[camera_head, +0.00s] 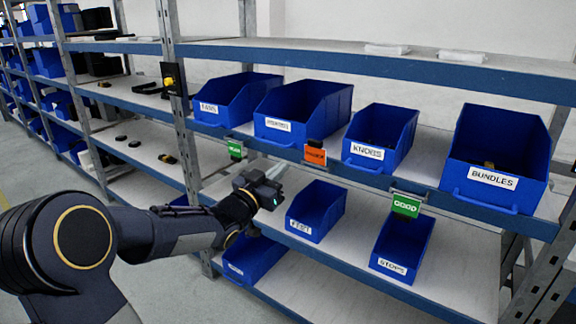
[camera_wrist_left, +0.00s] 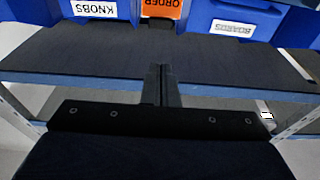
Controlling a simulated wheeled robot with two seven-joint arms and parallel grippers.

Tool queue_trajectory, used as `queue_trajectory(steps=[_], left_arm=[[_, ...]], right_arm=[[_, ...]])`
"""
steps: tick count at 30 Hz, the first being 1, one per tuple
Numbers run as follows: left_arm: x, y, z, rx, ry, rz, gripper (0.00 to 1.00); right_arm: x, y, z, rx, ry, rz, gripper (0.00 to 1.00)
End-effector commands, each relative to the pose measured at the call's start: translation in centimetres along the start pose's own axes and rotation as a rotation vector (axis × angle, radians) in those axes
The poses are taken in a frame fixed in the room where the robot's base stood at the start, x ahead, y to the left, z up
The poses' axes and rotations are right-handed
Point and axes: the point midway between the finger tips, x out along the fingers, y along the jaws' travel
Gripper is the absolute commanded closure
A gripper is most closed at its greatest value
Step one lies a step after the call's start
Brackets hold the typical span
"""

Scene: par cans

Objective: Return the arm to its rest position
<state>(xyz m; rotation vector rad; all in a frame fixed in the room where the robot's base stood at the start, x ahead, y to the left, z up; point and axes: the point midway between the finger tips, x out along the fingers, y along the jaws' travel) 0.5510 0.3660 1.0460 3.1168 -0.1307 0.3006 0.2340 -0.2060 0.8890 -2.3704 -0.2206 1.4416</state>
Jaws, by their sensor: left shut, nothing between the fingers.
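My left arm comes in from the left in the head view and is stretched out toward the shelf rack. My left gripper (camera_head: 272,176) is at the front of the rack, between the upper row of blue bins and the lower shelf. Its fingers are together and hold nothing. In the left wrist view the closed fingers (camera_wrist_left: 160,82) point toward the shelf, below an orange tag (camera_wrist_left: 160,8). The right gripper does not show.
Upper bins include the KNOBS bin (camera_head: 381,136) and BUNDLES bin (camera_head: 498,155). Lower bins include the FEET bin (camera_head: 318,207) and STOPS bin (camera_head: 405,245). Orange (camera_head: 315,154) and green (camera_head: 406,205) tags hang on the shelf edge. Open floor lies at the lower left.

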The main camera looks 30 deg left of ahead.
Motion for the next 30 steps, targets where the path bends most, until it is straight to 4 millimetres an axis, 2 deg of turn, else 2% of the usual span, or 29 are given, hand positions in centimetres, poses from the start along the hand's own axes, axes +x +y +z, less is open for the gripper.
queue_trajectory(steps=[3, 11, 14, 16, 20, 23, 24, 27, 30], left_arm=[[-0.7, 0.0, -0.1, -0.001, 0.001, 0.0, 1.0], [-1.1, 0.2, -0.7, 0.0, -0.033, -0.021, 1.0], [-2.1, 0.8, -1.9, -0.006, -0.133, -0.077, 1.0], [-3.9, 1.5, -2.6, -0.023, -0.247, -0.132, 1.0], [-9.6, 4.0, -2.7, -0.106, -0.514, -0.209, 1.0], [-15.1, 7.2, -2.1, -0.197, -0.731, -0.208, 1.0], [-17.5, 8.8, -1.8, -0.236, -0.815, -0.191, 1.0], [-22.8, 12.7, -1.1, -0.324, -0.998, -0.12, 1.0], [-26.8, 15.7, -0.8, -0.384, -1.127, -0.042, 1.0]], right_arm=[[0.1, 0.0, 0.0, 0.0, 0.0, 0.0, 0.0], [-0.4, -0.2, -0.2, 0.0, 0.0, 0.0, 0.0], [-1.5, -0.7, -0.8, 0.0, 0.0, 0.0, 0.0], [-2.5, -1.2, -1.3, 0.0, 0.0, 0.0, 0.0], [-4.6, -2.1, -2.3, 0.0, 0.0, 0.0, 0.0], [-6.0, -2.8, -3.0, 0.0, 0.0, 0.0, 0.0], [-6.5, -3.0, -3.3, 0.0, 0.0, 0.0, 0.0], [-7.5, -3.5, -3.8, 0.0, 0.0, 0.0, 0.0], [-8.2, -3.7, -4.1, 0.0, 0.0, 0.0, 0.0]])
